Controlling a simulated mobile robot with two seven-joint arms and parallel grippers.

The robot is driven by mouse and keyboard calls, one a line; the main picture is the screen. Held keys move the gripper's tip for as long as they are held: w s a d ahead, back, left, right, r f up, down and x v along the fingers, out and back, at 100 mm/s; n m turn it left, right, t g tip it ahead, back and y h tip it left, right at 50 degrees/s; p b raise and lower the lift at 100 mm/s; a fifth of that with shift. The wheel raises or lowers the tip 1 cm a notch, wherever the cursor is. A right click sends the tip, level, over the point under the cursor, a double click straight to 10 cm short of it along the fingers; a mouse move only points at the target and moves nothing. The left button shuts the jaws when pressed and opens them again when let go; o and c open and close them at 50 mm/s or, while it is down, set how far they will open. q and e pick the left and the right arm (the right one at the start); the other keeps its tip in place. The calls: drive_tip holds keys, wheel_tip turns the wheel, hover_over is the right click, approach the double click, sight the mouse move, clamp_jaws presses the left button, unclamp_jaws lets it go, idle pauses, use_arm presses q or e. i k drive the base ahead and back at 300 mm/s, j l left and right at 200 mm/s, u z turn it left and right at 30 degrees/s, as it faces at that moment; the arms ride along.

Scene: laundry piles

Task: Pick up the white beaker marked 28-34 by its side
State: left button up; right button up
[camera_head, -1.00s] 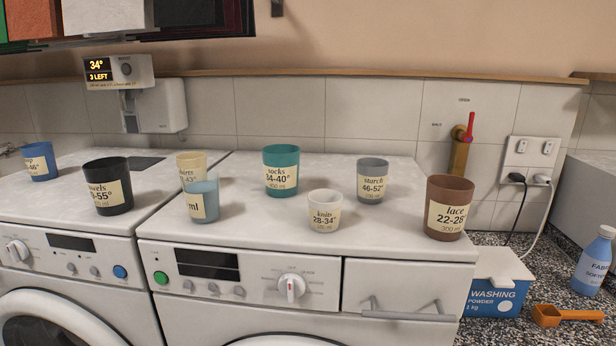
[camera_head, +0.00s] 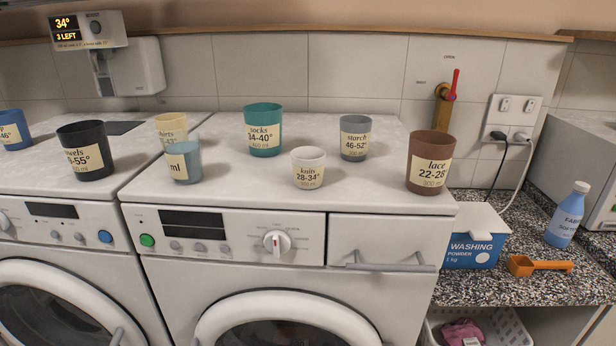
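The white beaker (camera_head: 308,154), labelled "knits 28-34°", stands upright near the front of the right-hand washing machine's top (camera_head: 250,190). Its rim is open upward and its label faces me. The grey starch beaker (camera_head: 355,124) is behind it to the right. The teal socks beaker (camera_head: 263,115) is behind it to the left. The brown lace beaker (camera_head: 430,149) stands to its right, with a gap between them. Neither of my grippers shows in the view.
A small light-blue cup (camera_head: 183,162) stands left in front of the cream shirts beaker (camera_head: 171,126). A black towels beaker (camera_head: 86,151) stands on the left machine. A washing powder box (camera_head: 474,246), orange scoop (camera_head: 541,265) and blue bottle (camera_head: 567,215) are at right. Bare surface lies around the white beaker.

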sight(307, 163)
drive_tip(key=i+j, duration=0.15)
drive_tip(key=j, duration=0.35)
drive_tip(key=i+j+z, duration=0.15)
drive_tip(key=j, duration=0.85)
drive_tip(key=i+j+z, duration=0.15)
drive_tip(key=j, duration=0.35)
